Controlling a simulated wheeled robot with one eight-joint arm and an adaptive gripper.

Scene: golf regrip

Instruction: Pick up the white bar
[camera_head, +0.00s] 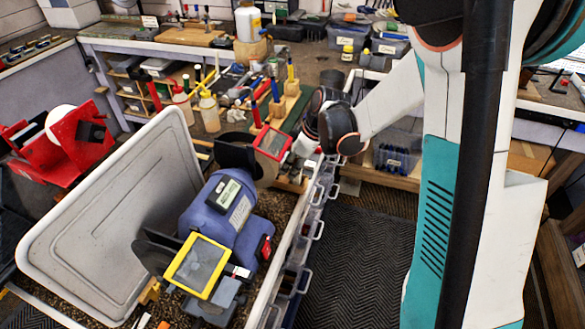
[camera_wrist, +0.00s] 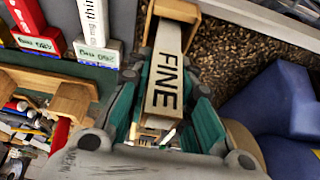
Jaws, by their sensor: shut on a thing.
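In the wrist view, a white bar (camera_wrist: 174,58) with "FINE" in dark letters lies between the teal-edged fingers of my gripper (camera_wrist: 168,100). The gripper is shut on it, with the fingers along both long sides. The bar's far end meets a tan wooden piece (camera_wrist: 178,10); I cannot tell whether it is still supported there. In the head view, my arm hides most of the gripper, and I cannot make out the bar clearly.
A blue bench grinder (camera_head: 215,215) and an upright grey tray (camera_head: 110,220) are near the gripper. Bottles and tools crowd the bench behind.

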